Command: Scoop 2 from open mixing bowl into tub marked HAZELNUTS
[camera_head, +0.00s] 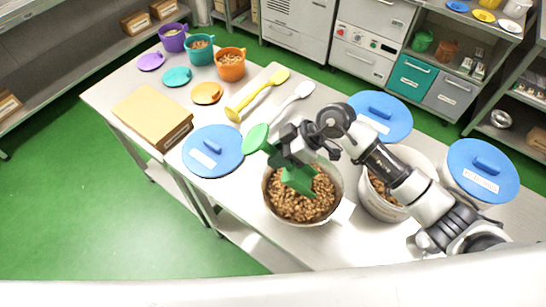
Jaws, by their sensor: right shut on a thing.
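The open mixing bowl (268,203), a metal bowl full of brown nuts (300,207), stands on the steel table. My right gripper (293,158) is above it, shut on a green scoop (256,139). The scoop's green lower part (300,181) reaches down into the bowl at the nuts; its tip is partly hidden, so I cannot tell its load. An open white tub (378,208) with nuts stands to the right, partly hidden by my right arm. Two tubs with blue lids (384,108) (472,154) stand beside it. Their labels are too small to read. My left gripper is not in view.
A loose blue lid (213,142) lies left of the bowl. A yellow scoop (258,96) and a white scoop (285,105) lie behind it. Purple, teal and orange cups (231,66) with small lids stand at the far left, near a tan box (152,112).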

